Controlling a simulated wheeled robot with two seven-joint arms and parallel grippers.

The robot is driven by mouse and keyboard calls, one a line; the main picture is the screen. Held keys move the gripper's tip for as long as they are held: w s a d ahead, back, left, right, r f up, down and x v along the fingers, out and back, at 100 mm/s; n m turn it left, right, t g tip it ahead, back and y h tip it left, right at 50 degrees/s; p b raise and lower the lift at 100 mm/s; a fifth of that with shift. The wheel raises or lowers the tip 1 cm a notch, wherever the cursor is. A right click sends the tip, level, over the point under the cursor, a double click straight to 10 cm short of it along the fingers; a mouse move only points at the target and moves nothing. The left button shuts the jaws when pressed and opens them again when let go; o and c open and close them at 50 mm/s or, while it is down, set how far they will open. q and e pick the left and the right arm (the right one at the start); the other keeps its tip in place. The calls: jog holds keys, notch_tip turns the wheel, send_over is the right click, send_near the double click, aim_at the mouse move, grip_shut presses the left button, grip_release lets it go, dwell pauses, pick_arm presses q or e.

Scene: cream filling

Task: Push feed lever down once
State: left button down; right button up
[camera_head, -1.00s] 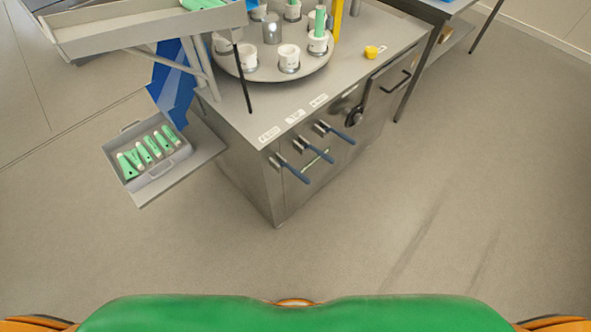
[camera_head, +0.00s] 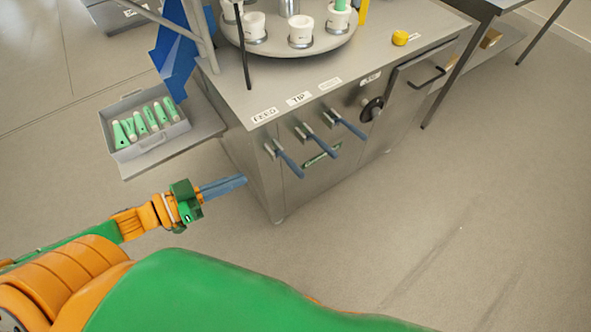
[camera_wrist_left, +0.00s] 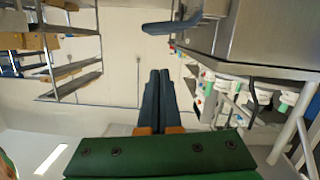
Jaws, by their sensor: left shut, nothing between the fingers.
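The feed lever (camera_head: 289,163) is the leftmost of three blue-handled levers on the front of the metal cabinet, under the FEED label (camera_head: 264,115). Its handle slants outward and down from its mount. My left gripper (camera_head: 241,180) is shut and empty, its blue fingers pointing right. In the head view its tips appear left of and slightly below the feed lever, apart from it. In the left wrist view the closed fingers (camera_wrist_left: 157,76) show side by side, with a blue lever handle (camera_wrist_left: 172,27) above them; I cannot tell which lever it is. My right gripper is not in view.
The TIP lever (camera_head: 318,143) and a third lever (camera_head: 346,126) stand to the right, near a black knob (camera_head: 372,108). A grey bin (camera_head: 152,157) with green tubes sits left on a side shelf. A turntable (camera_head: 277,50) with white cups is on top. Floor in front is clear.

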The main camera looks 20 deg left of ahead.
pick_arm(q)
jog(key=shift+s+a, duration=0.1)
jog(key=shift+a, duration=0.05)
jog(key=b, duration=0.2)
send_near(294, 168)
jog(key=w+d+r, duration=0.2)
jog(key=w+r, duration=0.1)
jog(key=w, duration=0.1)
jog(key=d+f, duration=0.1)
jog(key=w+d+f, duration=0.1)
jog(key=f, duration=0.1)
jog(key=shift+f, duration=0.2)
jog(key=shift+f+b, duration=0.15)
jog(key=shift+b, duration=0.15)
jog(key=shift+s+d+f+m, duration=0.1)
jog(key=shift+d+f+m, duration=0.1)
jog(key=shift+m, duration=0.1)
